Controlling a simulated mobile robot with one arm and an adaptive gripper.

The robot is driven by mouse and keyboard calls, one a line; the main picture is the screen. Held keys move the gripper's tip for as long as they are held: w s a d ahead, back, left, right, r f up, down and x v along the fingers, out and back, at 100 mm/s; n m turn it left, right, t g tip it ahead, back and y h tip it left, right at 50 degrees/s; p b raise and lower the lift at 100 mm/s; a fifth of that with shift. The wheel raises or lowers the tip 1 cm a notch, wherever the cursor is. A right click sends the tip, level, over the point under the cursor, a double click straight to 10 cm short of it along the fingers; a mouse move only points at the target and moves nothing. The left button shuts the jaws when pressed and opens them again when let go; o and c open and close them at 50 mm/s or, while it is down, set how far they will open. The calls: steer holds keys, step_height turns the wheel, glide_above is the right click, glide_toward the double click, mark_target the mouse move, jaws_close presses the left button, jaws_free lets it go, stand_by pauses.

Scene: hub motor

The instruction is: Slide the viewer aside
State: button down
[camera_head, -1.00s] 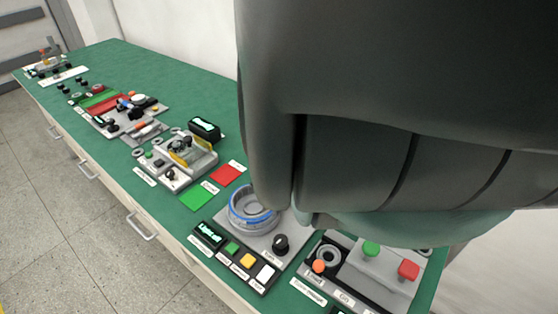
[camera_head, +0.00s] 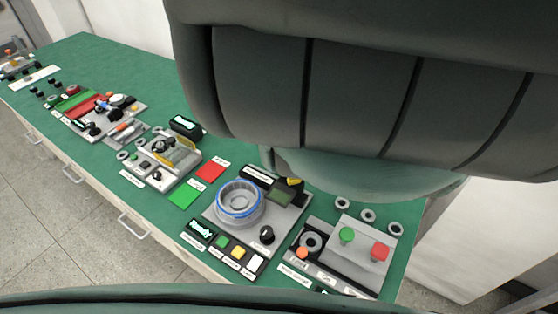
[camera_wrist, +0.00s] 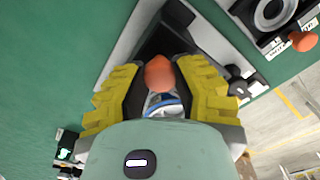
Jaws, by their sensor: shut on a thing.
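The hub motor station shows in the head view as a grey plate with a round housing with a blue ring (camera_head: 240,203). A dark panel with a greenish window (camera_head: 280,195), perhaps part of the viewer, lies right of the housing. My gripper (camera_head: 293,182) is at the station's back right, mostly hidden by my arm. In the wrist view my gripper (camera_wrist: 159,88) has its yellow fingers closed around an orange knob (camera_wrist: 159,73). A black tapered part (camera_wrist: 175,38) lies behind the knob. The blue ring shows partly between the fingers. I cannot tell the viewer's full outline.
Front controls include a lit display (camera_head: 202,229), coloured buttons and a black knob (camera_head: 267,235). Right is a station with green and red buttons (camera_head: 380,251). Red (camera_head: 211,173) and green (camera_head: 184,196) patches and other stations lie left.

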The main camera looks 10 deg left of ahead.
steer(key=shift+s+d, duration=0.1)
steer(key=shift+d, duration=0.25)
steer(key=c, duration=0.9)
jaws_free()
steer(key=shift+d+f, duration=0.1)
steer(key=shift+d, duration=0.1)
steer(key=shift+c, duration=0.2)
steer(key=o, duration=0.3)
steer(key=shift+a, duration=0.1)
